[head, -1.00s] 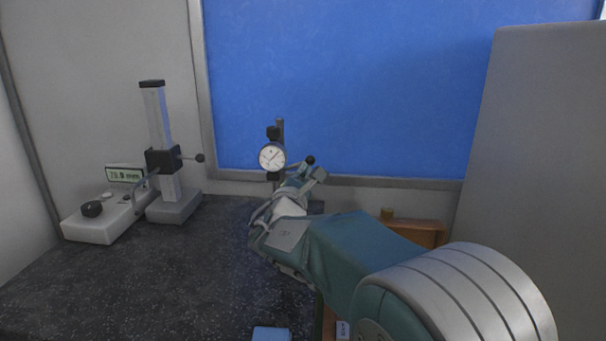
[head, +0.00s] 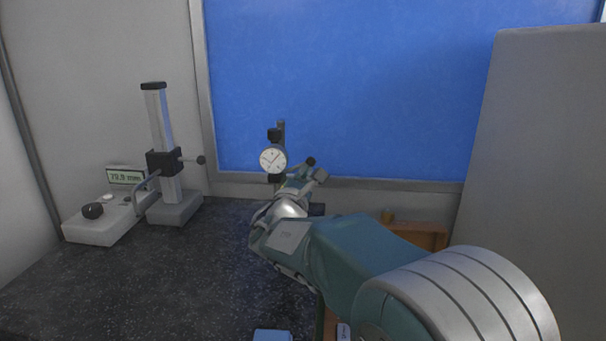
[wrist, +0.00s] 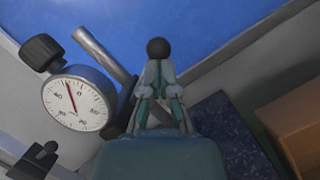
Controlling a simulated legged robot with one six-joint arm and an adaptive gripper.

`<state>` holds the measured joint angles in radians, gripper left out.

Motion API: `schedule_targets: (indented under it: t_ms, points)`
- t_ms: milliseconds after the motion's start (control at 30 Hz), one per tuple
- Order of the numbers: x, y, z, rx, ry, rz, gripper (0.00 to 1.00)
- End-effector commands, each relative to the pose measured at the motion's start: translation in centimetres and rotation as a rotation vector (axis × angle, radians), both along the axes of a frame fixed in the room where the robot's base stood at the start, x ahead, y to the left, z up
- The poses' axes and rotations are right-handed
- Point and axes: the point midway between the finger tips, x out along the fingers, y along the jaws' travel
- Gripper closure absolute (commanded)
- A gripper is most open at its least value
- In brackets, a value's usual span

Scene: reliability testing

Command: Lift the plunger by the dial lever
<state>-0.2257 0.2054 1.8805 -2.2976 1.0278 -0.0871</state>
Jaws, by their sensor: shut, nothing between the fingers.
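The dial gauge (head: 273,160) has a round white face and stands on an upright post behind my gripper. It also shows in the wrist view (wrist: 77,98), at the left. The dial lever (head: 311,161) ends in a black ball knob, which also shows in the wrist view (wrist: 158,48) just beyond my fingertips. My gripper (head: 308,177) is just below and in front of the knob, with its fingers shut and empty. It also shows in the wrist view (wrist: 158,75). Whether the fingers touch the lever cannot be told. The plunger is hidden behind my gripper.
A height gauge (head: 160,150) with a column stands at the left on the dark speckled table (head: 130,285), beside a white box with a display (head: 97,223). A wooden box (head: 425,235) is at the right. A blue item (head: 272,335) lies at the front edge.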

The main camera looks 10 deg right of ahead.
Motion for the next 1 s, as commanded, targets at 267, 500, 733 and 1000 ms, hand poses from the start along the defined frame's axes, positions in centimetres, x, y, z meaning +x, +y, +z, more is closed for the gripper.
schedule_targets:
  t_ms: [267,500,733,1000]
  points:
    - [0.0,-0.2,0.2,0.002,-0.005,-0.004,1.00]
    - [0.0,-0.3,0.2,0.002,-0.005,-0.004,1.00]
    - [-2.0,1.1,-0.4,0.001,-0.002,-0.001,1.00]
    - [-6.8,4.1,-2.0,-0.002,-0.001,0.003,1.00]
